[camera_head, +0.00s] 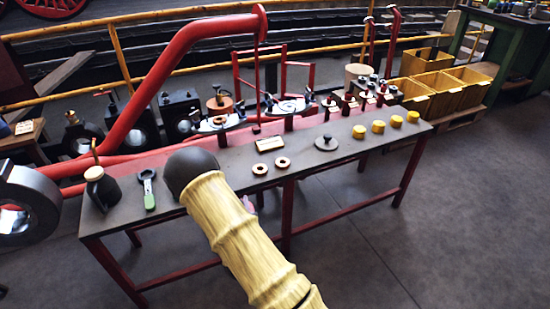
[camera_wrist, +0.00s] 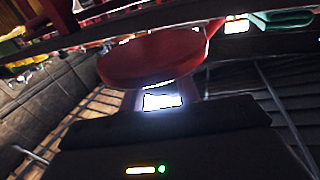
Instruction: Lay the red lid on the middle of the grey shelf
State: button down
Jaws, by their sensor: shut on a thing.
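The red lid (camera_wrist: 150,58) is a round disc seen near edge-on in the wrist view. My gripper (camera_wrist: 163,98) is shut on it, at its lower side. Their exact contact is dark and hard to see. In the head view my arm hides the gripper, and I cannot make out the lid there. I cannot tell for sure which surface is the grey shelf. A long grey top on red legs (camera_head: 300,165) crosses the head view, and my arm reaches to its front left part.
On the grey top are a grey knobbed disc (camera_head: 326,143), two rings (camera_head: 283,162), several yellow pieces (camera_head: 378,127), a green-handled tool (camera_head: 148,188) and a dark flask (camera_head: 100,185). A thick red pipe (camera_head: 165,75) rises behind. Yellow bins (camera_head: 440,85) stand at right. Open floor (camera_head: 440,220) lies right front.

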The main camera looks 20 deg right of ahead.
jog(key=b, duration=0.2)
jog(key=w+f+b, duration=0.1)
jog(key=b, duration=0.2)
jog(key=shift+w+d+f+y, duration=0.2)
jog(key=shift+w+y, duration=0.1)
jog(key=shift+y, duration=0.1)
jog(key=b, duration=0.2)
jog(key=n+y+b, duration=0.1)
jog(key=b, duration=0.2)
jog(key=shift+w+r+t, duration=0.15)
jog(key=shift+w+t, duration=0.2)
jog(key=shift+t, duration=0.05)
jog(key=y+b, duration=0.1)
jog(key=b, duration=0.1)
jog(key=n+b, duration=0.1)
jog(key=b, duration=0.2)
jog(key=shift+s+r+y, duration=0.15)
jog(key=shift+r+y, duration=0.2)
jog(key=shift+y, duration=0.05)
jog(key=shift+s+a+r+n+y+b, duration=0.1)
jog(key=shift+s+r+n+y+b, duration=0.3)
jog(key=shift+b, duration=0.85)
jog(key=shift+s+a+r+n+y+b, duration=0.1)
jog(key=shift+r+n+y+b, duration=0.2)
jog(key=shift+y+b, duration=0.1)
